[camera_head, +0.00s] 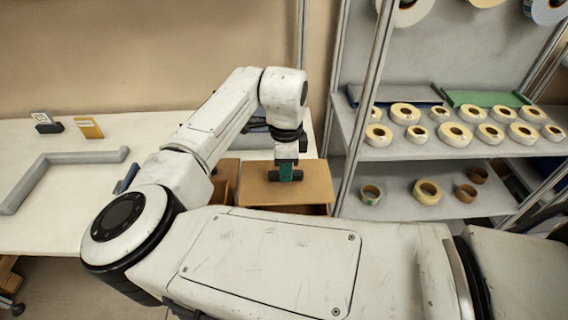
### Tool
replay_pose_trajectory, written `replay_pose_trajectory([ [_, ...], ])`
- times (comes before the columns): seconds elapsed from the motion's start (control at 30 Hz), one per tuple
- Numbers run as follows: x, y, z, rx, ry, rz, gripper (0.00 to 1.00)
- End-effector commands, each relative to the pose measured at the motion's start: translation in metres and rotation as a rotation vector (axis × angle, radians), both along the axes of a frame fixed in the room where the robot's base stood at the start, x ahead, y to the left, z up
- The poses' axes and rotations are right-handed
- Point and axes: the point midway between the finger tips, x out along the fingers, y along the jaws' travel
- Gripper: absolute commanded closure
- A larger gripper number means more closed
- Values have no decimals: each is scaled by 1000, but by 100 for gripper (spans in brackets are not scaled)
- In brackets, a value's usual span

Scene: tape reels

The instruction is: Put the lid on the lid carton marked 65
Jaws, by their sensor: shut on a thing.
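A flat brown lid (314,187) lies level over a brown carton, with my gripper (285,176) pointing straight down at its middle. The gripper is shut on a small dark and teal piece at the lid's top, which looks like its handle. Below the lid's front edge a strip of the brown carton (316,210) shows. I cannot tell whether the lid touches the carton's rim. Another brown carton (222,188) stands just to the left, partly hidden by my arm. No number 65 is readable.
A rack shelf (400,152) with several tape reels (455,134) stands close on the right, its upright (362,120) near the lid.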

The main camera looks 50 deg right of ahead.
Motion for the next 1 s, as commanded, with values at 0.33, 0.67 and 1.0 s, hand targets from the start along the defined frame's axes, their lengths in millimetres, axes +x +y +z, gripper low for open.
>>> replay_pose_trajectory([
  [0.33, 0, 0, -36, 1, -1, 0, 100],
  [0.67, 0, 0, -55, 0, 0, 0, 100],
  [1.0, 0, 0, -55, 0, 0, 0, 76],
])
